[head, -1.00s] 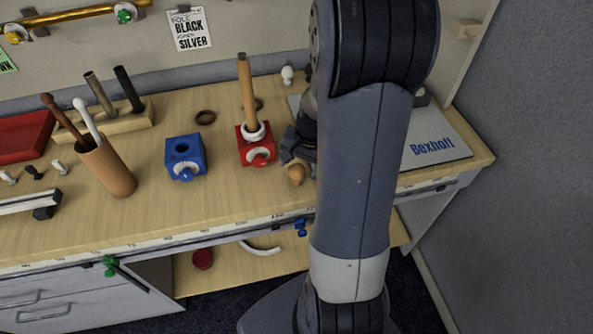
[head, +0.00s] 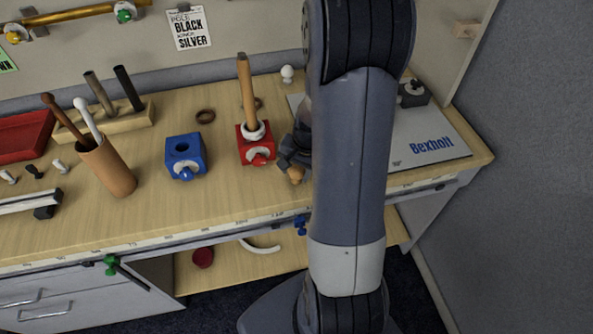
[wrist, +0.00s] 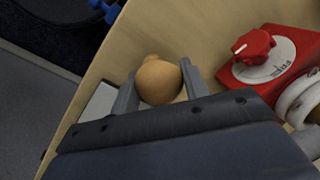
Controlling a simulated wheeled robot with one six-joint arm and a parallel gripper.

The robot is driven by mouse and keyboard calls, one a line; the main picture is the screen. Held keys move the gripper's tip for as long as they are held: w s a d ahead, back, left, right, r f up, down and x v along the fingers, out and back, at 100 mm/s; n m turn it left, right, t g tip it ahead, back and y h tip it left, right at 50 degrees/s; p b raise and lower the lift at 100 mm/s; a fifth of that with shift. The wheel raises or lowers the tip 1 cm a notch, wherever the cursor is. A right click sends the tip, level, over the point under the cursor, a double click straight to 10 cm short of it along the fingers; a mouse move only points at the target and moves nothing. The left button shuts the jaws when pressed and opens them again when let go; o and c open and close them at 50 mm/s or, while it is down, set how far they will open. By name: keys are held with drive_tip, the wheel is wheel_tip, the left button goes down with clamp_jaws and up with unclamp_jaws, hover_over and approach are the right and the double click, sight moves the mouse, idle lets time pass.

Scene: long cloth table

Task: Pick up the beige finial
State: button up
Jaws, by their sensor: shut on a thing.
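The beige finial (wrist: 158,80) is a rounded, tan wooden knob with a small nub. In the wrist view it sits between the two fingers of my gripper (wrist: 159,84), which is shut on it. In the head view the finial (head: 295,174) shows just below my gripper (head: 291,165), near the front edge of the table. My arm hides part of the gripper there. I cannot tell whether the finial touches the table.
A red block (head: 256,144) with a dial, a white ring and an upright wooden pole stands just left of my gripper. A blue block (head: 186,157) is farther left. A white board (head: 432,140) lies to the right. A white finial (head: 287,73) stands behind.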

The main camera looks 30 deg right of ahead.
drive_tip(key=shift+c, duration=1.2)
drive_tip(key=shift+r, duration=0.1)
